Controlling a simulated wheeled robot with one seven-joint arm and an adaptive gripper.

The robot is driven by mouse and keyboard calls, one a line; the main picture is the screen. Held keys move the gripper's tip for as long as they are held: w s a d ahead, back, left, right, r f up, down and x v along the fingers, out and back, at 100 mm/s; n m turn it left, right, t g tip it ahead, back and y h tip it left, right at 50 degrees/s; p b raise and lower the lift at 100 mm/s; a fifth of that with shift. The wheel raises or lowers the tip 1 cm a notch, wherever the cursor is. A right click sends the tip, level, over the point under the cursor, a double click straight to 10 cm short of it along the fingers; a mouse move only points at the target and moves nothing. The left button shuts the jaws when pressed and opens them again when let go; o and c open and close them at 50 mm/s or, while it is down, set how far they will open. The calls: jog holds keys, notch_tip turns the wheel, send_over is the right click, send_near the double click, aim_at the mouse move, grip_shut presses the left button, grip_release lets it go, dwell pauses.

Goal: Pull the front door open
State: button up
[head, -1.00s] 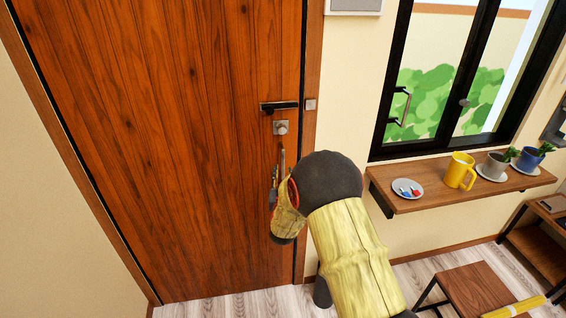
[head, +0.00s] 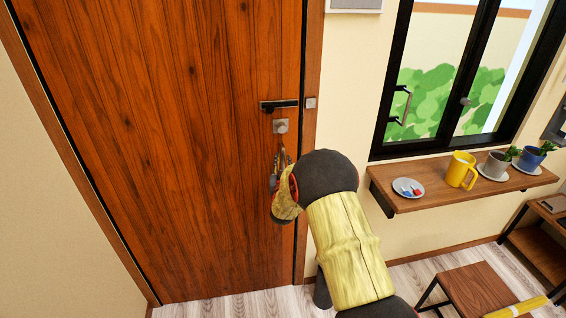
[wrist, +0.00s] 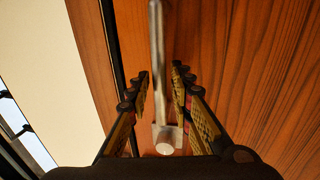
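The wooden front door (head: 190,130) is shut in its frame. A black lever (head: 279,106) with a square lock plate sits near its right edge. Below it is a vertical metal pull handle (head: 282,155), partly hidden by my gripper (head: 279,178). In the wrist view the pale metal bar of the pull handle (wrist: 157,55) runs upright between the two fingers of my gripper (wrist: 161,78). The fingers stand open on either side, with visible gaps to the bar.
A wall shelf (head: 430,193) to the right holds a small plate (head: 408,187), a yellow mug (head: 461,170) and potted plants. A dark-framed window is above it. A wooden stool (head: 476,291) stands low at the right. Bare floor shows below the door.

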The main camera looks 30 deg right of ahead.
grip_shut()
dwell(0.6)
